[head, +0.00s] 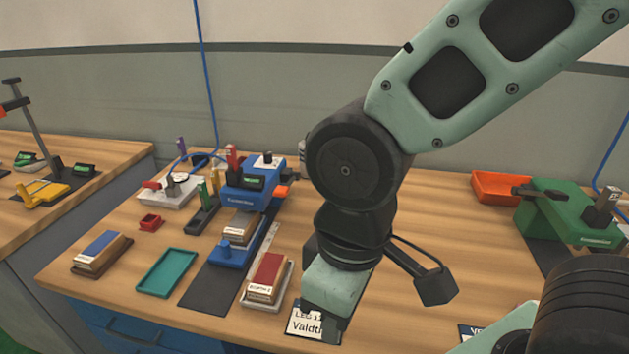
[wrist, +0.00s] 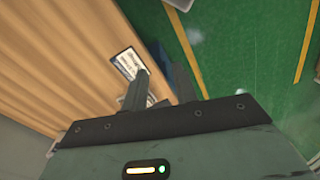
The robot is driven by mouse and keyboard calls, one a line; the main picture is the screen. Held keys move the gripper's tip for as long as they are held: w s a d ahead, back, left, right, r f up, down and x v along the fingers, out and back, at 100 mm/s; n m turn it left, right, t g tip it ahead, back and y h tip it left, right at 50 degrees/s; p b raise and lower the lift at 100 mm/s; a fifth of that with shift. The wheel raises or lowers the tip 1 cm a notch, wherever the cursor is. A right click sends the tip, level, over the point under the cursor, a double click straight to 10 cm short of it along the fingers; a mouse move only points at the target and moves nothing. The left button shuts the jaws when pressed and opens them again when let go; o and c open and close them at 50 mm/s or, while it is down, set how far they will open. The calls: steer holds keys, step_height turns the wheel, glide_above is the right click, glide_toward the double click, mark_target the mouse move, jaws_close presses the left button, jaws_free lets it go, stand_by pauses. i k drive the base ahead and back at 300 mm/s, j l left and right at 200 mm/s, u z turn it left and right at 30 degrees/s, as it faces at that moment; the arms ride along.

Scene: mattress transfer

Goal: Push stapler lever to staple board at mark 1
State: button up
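A blue machine (head: 250,185) stands on the bench left of my arm, with a red upright piece on top and an orange part on its right side. I cannot tell for sure whether it is the stapler or which part is its lever. A wooden block with a white label (head: 241,228) sits at its front above a blue base (head: 232,254). No mark 1 is readable. My gripper (wrist: 160,78) is open and empty in the wrist view, above the bench's front edge. In the head view it is near a white label card (head: 303,322), right of the blue machine and apart from it.
A red-topped block (head: 268,272), a green tray (head: 166,272) and a blue-topped block (head: 102,250) lie near the front. A green machine (head: 560,212) and an orange tray (head: 500,187) stand right. The bench right of my arm is mostly clear.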

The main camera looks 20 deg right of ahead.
mark_target(282, 191)
steer(key=i+j, duration=0.15)
steer(key=j, duration=0.25)
steer(key=i+j+z, duration=0.15)
steer(key=j, duration=0.25)
steer(key=i+j, duration=0.15)
steer(key=j, duration=0.25)
steer(key=i+j+z, duration=0.1)
steer(key=j, duration=0.3)
steer(key=i+j+z, duration=0.1)
steer(key=j, duration=0.35)
steer(key=i, duration=0.05)
